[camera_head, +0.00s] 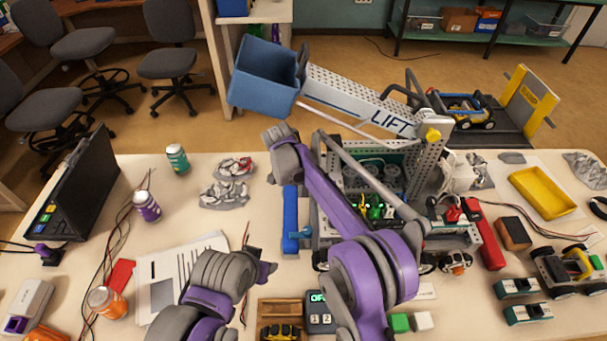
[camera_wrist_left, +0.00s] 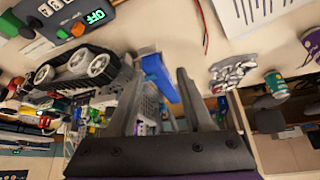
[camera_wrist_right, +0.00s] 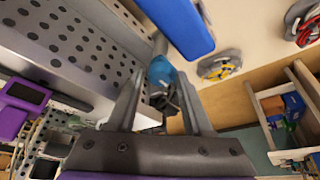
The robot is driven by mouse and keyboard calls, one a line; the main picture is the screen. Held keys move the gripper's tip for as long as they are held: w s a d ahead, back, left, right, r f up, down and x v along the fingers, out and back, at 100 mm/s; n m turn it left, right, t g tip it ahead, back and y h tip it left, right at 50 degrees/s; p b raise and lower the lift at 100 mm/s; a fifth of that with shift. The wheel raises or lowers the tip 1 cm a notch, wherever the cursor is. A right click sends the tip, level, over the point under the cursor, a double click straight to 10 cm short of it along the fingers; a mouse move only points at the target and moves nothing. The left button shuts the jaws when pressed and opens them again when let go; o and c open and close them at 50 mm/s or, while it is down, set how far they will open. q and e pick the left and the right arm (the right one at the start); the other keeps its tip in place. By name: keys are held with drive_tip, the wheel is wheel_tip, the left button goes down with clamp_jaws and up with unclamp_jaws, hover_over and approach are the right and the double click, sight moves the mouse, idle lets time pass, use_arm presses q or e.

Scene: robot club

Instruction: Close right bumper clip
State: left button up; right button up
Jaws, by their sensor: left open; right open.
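A blue bumper bar (camera_head: 291,222) stands along the left side of the lift robot (camera_head: 390,170), with a small blue clip-like piece (camera_head: 302,235) beside it. A red bar (camera_head: 487,236) is on the other side. My left gripper (camera_head: 264,270) is open and apart from the blue bar; in the left wrist view the bar (camera_wrist_left: 158,76) appears beyond the fingers (camera_wrist_left: 162,68). My right gripper (camera_wrist_right: 161,78) is open; a blue rounded piece (camera_wrist_right: 160,68) shows between its fingertips, below the blue bar (camera_wrist_right: 180,25). Contact is unclear.
A blue bin (camera_head: 265,78) hangs on the raised lift arm above. A control box (camera_head: 320,315) reading OFF and a wooden tray (camera_head: 282,310) lie in front. A yellow tray (camera_head: 541,193) is right.

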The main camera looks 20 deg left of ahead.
clamp_jaws()
drive_tip(key=shift+d+f+n+y+b, duration=0.15)
drive_tip(key=shift+n+y+b, duration=0.25)
drive_tip(key=shift+n, duration=0.6)
drive_tip(key=shift+n+y+b, duration=0.3)
drive_tip(key=shift+n, duration=0.6)
use_arm(q)
drive_tip(key=shift+s+f, duration=0.25)
drive_tip(key=shift+f, duration=0.3)
drive_tip(key=shift+s+f, duration=0.2)
drive_tip(key=shift+f, duration=0.35)
use_arm(e)
drive_tip(key=shift+n, duration=0.4)
unclamp_jaws()
use_arm(q)
drive_tip(key=shift+r, duration=0.2)
use_arm(e)
drive_tip(key=shift+r+m+t, duration=0.2)
drive_tip(key=shift+m+t, duration=0.1)
